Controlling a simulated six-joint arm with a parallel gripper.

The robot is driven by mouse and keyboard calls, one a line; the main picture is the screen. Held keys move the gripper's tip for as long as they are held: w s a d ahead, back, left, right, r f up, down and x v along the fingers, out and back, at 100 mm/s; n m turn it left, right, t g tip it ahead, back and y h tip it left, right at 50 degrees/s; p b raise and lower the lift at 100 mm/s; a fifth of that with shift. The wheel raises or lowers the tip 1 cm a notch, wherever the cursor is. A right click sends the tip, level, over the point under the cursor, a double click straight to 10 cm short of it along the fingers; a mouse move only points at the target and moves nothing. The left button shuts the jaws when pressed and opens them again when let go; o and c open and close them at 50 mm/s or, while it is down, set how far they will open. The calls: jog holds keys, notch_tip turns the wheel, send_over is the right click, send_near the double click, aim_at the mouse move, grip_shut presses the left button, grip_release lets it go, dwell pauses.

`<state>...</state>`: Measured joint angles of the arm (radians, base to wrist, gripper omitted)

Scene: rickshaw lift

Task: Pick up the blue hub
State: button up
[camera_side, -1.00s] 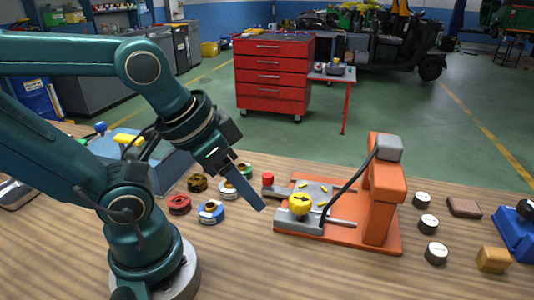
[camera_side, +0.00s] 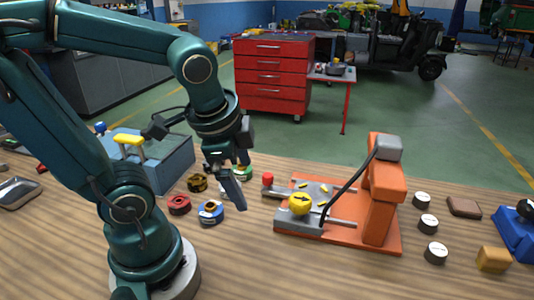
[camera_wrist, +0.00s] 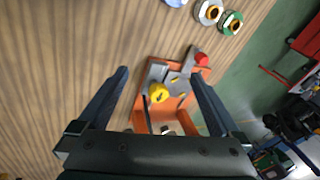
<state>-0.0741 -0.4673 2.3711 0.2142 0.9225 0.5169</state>
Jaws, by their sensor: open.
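The blue hub (camera_side: 211,212), a short ring with a blue rim and a pale and orange centre, sits on the wooden bench left of the orange press. Only part of the blue hub (camera_wrist: 176,2) shows at the top edge of the wrist view. My gripper (camera_side: 238,196) is in the air to the right of the blue hub and points down. In the wrist view my gripper (camera_wrist: 158,74) has its fingers wide apart with nothing held between them.
A red hub (camera_side: 179,205), a dark yellow hub (camera_side: 197,183) and a green hub (camera_side: 243,172) stand close around the blue one. The orange press (camera_side: 382,205) with a yellow knob (camera_side: 300,204) is to the right. The bench front is clear.

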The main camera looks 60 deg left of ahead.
aim_at(212, 206)
jog(key=a+f+m+g, duration=0.1)
jog(key=a+f+g, duration=0.1)
jog(key=s+a+f+m+g+y, duration=0.1)
jog(key=a+f+g, duration=0.1)
jog(key=a+f, duration=0.1)
jog(key=a+f+m+g, duration=0.1)
jog(key=a+f+g, duration=0.1)
jog(key=a, duration=0.1)
jog(key=shift+s+f+m, duration=0.15)
jog(key=shift+f+m, duration=0.2)
jog(key=shift+m, duration=0.05)
jog(key=shift+s+a+f+g, duration=0.15)
jog(key=shift+s+f, duration=0.1)
jog(key=shift+f, duration=0.2)
jog(key=shift+s+a+f+g, duration=0.15)
jog(key=shift+s+f, duration=0.1)
jog(key=shift+f, duration=0.15)
jog(key=shift+x, duration=2.1)
grip_shut()
jog(key=shift+w+r, duration=0.1)
jog(key=shift+r, duration=0.05)
